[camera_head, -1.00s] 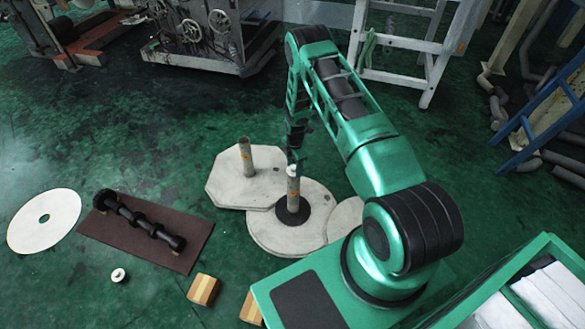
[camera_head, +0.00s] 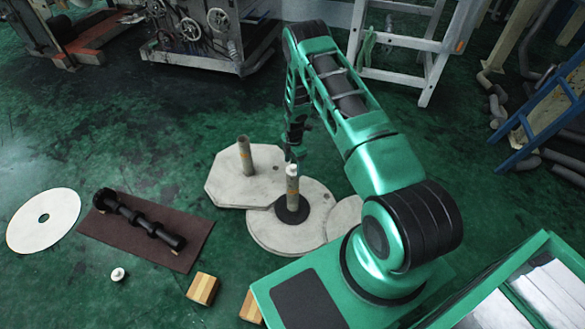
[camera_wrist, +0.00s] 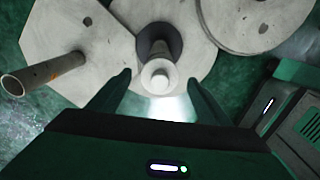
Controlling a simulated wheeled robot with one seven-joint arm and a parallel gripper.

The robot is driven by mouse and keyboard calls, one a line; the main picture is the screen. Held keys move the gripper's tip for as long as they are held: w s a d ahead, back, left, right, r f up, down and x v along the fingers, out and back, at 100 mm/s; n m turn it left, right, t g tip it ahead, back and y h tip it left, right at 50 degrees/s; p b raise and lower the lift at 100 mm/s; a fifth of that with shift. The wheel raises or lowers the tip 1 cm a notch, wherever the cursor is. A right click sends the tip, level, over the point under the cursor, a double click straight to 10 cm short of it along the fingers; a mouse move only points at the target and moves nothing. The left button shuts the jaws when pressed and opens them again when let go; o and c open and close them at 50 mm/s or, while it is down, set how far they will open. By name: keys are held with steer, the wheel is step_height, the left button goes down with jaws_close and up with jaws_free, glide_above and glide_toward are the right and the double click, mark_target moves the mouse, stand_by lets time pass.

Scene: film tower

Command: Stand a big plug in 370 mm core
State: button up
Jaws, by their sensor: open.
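An upright grey core (camera_head: 292,190) stands in a black ring (camera_head: 291,210) on a round pale slab (camera_head: 268,235). A white plug (camera_head: 292,170) sits upright in its top end; the wrist view shows the plug (camera_wrist: 159,77) from above. My gripper (camera_wrist: 160,78) is open, with its fingers apart on both sides of the plug in that view and nothing held. In the head view it is above and behind the plug, partly hidden by my arm. A second core (camera_head: 245,156) stands open-topped on an angular slab (camera_head: 225,185). Another white plug (camera_head: 118,274) lies on the floor.
A black stepped shaft (camera_head: 140,220) lies on a brown mat (camera_head: 190,245). A white disc (camera_head: 40,222) lies at the left. Wooden blocks (camera_head: 202,289) lie in front. A white-framed stand (camera_head: 400,45) and machinery (camera_head: 210,35) are behind. The left-middle floor is clear.

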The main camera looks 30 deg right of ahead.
step_height(320, 180, up, 9)
stand_by(0.3)
stand_by(0.4)
